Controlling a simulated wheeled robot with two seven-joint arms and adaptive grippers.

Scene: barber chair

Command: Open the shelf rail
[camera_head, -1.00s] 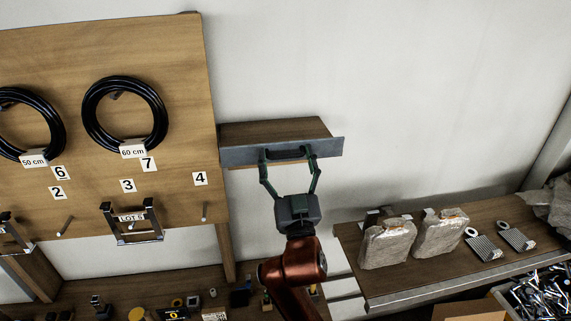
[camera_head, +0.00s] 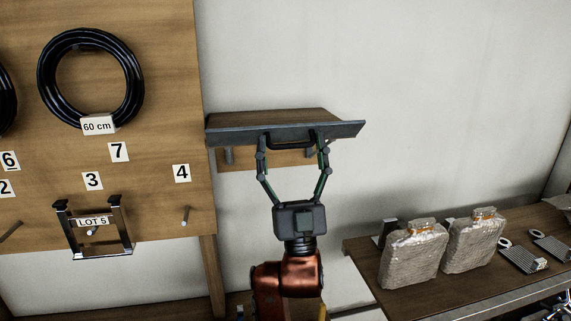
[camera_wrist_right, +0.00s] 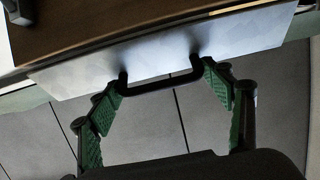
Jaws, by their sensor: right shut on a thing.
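The shelf rail (camera_head: 345,129) is a grey metal strip along the front edge of a small wooden wall shelf (camera_head: 250,117), with a dark bar handle (camera_head: 290,140) at its middle. My right gripper (camera_head: 292,153) reaches up from below with its fingers at the two ends of the handle, shut on it. In the right wrist view, the pale rail (camera_wrist_right: 235,35) runs across the top, and the green-padded fingers (camera_wrist_right: 165,85) flank the black handle (camera_wrist_right: 160,89). My left gripper is not in view.
A wooden board (camera_head: 150,140) with a coiled black hose (camera_head: 90,80) and numbered labels stands close on the left. A lower shelf (camera_head: 375,285) at right holds wrapped packages (camera_head: 412,255). The wall between is bare.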

